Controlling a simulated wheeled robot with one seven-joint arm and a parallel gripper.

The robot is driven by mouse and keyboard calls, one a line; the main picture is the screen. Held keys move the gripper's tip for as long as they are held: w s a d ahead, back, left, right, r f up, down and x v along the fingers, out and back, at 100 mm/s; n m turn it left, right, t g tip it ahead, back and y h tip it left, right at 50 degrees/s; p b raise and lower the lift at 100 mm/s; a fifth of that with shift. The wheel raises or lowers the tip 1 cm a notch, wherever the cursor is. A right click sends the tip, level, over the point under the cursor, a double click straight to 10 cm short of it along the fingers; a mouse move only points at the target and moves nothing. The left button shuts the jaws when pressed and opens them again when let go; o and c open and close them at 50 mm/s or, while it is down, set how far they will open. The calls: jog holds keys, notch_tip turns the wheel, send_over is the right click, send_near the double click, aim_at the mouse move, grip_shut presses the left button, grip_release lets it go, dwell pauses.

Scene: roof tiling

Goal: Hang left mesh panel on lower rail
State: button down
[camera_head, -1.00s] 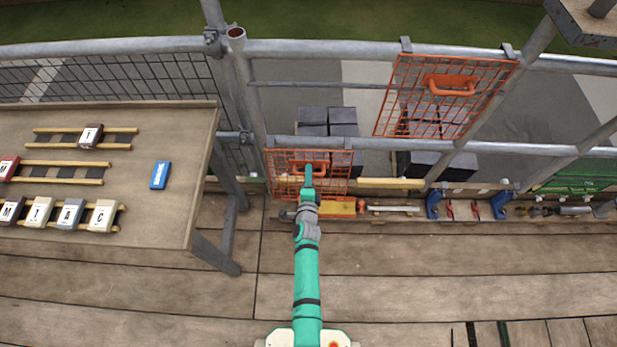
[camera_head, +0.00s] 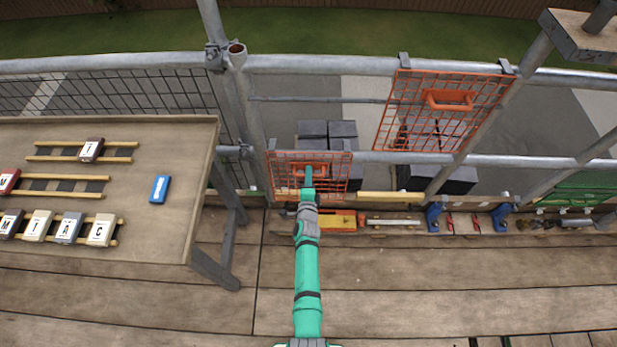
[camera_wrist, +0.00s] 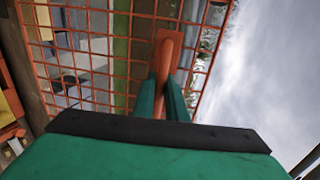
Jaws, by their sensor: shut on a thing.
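The left mesh panel (camera_head: 284,178) is orange wire mesh with an orange handle, in front of the lower rail (camera_head: 400,157) in the head view. Its top edge lies close to that rail; I cannot tell whether its hooks sit on it. My gripper (camera_head: 308,180) is shut on the panel's handle. In the wrist view, the green fingers (camera_wrist: 163,95) close around the orange handle (camera_wrist: 168,50), with the mesh (camera_wrist: 120,60) behind. A second orange mesh panel (camera_head: 415,122) hangs by grey hooks from the upper rail (camera_head: 300,64) at the right.
A table (camera_head: 170,225) with lettered tiles on wooden racks and a blue block (camera_head: 159,189) stands left. A plank with tools (camera_head: 390,223) lies below the rails. Dark block stacks (camera_head: 328,132) stand behind them. The front deck is clear.

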notch_tip(320, 180, down, 3)
jog(key=shift+s+f, duration=0.1)
jog(key=shift+f, duration=0.1)
dwell(0.5)
jog(key=c, duration=1.7)
grip_release()
jog(key=shift+f, duration=0.1)
jog(key=shift+s, duration=0.1)
jog(key=v, duration=1)
jog(key=shift+s, duration=0.25)
